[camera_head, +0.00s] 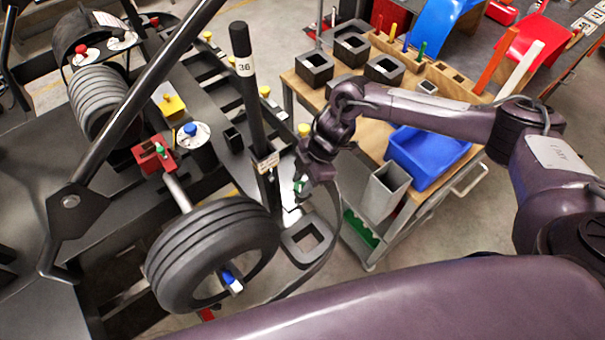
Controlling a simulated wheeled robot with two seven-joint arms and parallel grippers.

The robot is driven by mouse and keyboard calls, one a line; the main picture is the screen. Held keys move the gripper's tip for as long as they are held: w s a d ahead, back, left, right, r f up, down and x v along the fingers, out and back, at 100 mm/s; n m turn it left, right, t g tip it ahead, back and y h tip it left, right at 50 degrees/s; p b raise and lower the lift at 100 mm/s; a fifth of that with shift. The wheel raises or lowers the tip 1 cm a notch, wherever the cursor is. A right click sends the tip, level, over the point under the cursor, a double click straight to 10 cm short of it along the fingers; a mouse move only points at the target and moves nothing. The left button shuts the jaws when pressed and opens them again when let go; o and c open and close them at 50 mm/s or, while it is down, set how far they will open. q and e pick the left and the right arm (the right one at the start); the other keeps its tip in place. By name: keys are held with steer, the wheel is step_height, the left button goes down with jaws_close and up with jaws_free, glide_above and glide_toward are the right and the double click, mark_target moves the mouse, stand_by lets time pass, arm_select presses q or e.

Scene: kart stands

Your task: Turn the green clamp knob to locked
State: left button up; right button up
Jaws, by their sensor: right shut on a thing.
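My right gripper (302,190) reaches down from the right to the foot of the upright black post marked 36 (244,90). It is shut on a small green knob (298,187), of which only a bit shows between the fingers. The knob sits low beside the post, above a dark square socket (306,240). The gripper hides most of it, so I cannot tell its turn angle. Another small green piece (160,149) shows on a red block (154,155) on the kart frame. My left gripper is not in view.
A kart wheel (213,250) with a blue-and-white hub piece stands left of the gripper. Bare floor shows at the cart's lower right.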

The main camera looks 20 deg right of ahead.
steer(key=m+p, duration=0.2)
steer(key=m+t+p, duration=0.1)
steer(key=m+p, duration=0.1)
steer(key=m+t+p, duration=0.1)
steer(key=m+p, duration=0.1)
steer(key=shift+s+a+r+h, duration=0.1)
steer(key=shift+s+r+h, duration=0.15)
steer(key=shift+s+h, duration=0.05)
steer(key=m+t+p, duration=0.1)
steer(key=m, duration=0.1)
steer(key=shift+f+m+h, duration=0.15)
steer(key=shift+m+h, duration=0.15)
steer(key=shift+m+t, duration=0.4)
steer(key=shift+m, duration=0.7)
steer(key=o, duration=0.9)
steer(key=shift+o, duration=0.2)
steer(key=shift+f, duration=0.1)
